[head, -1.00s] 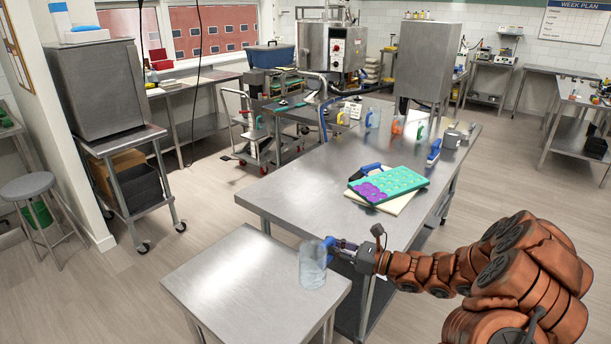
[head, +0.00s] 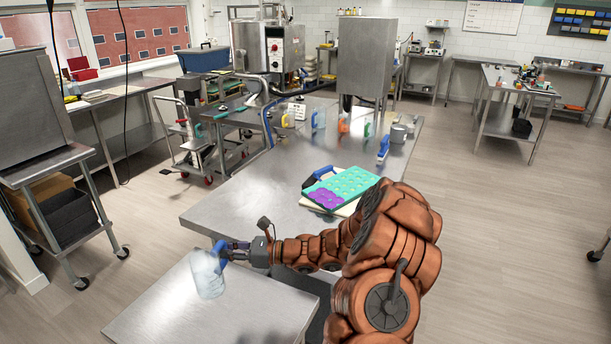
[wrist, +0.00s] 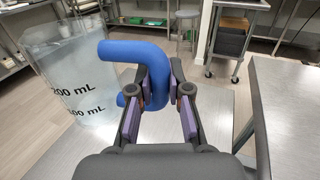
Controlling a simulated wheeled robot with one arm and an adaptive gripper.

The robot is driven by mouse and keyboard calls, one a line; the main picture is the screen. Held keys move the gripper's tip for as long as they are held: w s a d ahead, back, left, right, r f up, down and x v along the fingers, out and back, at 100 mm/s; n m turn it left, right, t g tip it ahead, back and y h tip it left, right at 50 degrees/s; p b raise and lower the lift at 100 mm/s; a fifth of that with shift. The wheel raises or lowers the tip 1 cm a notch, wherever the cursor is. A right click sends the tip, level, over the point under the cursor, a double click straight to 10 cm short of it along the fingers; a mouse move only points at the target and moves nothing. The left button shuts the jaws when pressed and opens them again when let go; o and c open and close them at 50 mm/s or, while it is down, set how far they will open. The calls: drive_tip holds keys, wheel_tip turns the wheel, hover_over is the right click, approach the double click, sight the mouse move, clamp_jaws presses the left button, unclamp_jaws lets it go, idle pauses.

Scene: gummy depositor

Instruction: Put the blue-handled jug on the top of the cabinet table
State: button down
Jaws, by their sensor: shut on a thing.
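The clear jug (head: 207,280) with a blue handle is held out over the small steel table (head: 240,315) in front, near its back edge. My gripper (head: 229,251) is shut on the blue handle (wrist: 130,52). In the wrist view, the jug's volume marks (wrist: 75,90) face the camera and the two fingers (wrist: 158,95) clasp the handle. I cannot tell whether the jug's base touches the small table. A grey steel cabinet (head: 30,100) stands on a wheeled table (head: 50,172) at the left. Another steel cabinet (head: 375,55) stands at the back.
A trolley (head: 195,150) stands behind. Cardboard and a dark bin fill the wheeled table's lower shelf. Floor between the tables is clear.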

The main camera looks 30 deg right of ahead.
drive_tip(key=s+d+f+m+t+h+b, duration=0.1)
drive_tip(key=d+m+t+h+b, duration=0.1)
drive_tip(key=d+b, duration=0.6)
drive_tip(key=s+d+f+m+t+h+b, duration=0.1)
drive_tip(key=d+m+t+h+b, duration=0.1)
drive_tip(key=d+h+b, duration=0.3)
drive_tip(key=s+d+f+m+t+h+b, duration=0.1)
drive_tip(key=d+m+t+h+b, duration=0.2)
drive_tip(key=d+b, duration=1)
drive_tip(key=shift+d+f+m+h+b, duration=0.25)
drive_tip(key=shift+f+m+h+b, duration=0.15)
drive_tip(key=shift+m+h, duration=0.3)
drive_tip(key=s+d+r+m+h+b, duration=0.1)
drive_tip(key=s+d+m+h+b, duration=0.25)
drive_tip(key=s+d+b, duration=0.2)
drive_tip(key=b, duration=0.3)
hover_over(316, 227)
drive_tip(key=shift+w+d+f+n+h, duration=0.1)
drive_tip(key=shift+f+n+h, duration=0.2)
drive_tip(key=shift+f, duration=0.3)
drive_tip(key=shift+f+b, duration=0.65)
drive_tip(key=shift+f, duration=1.1)
drive_tip(key=shift+f, duration=0.15)
drive_tip(key=c, duration=1.1)
unclamp_jaws()
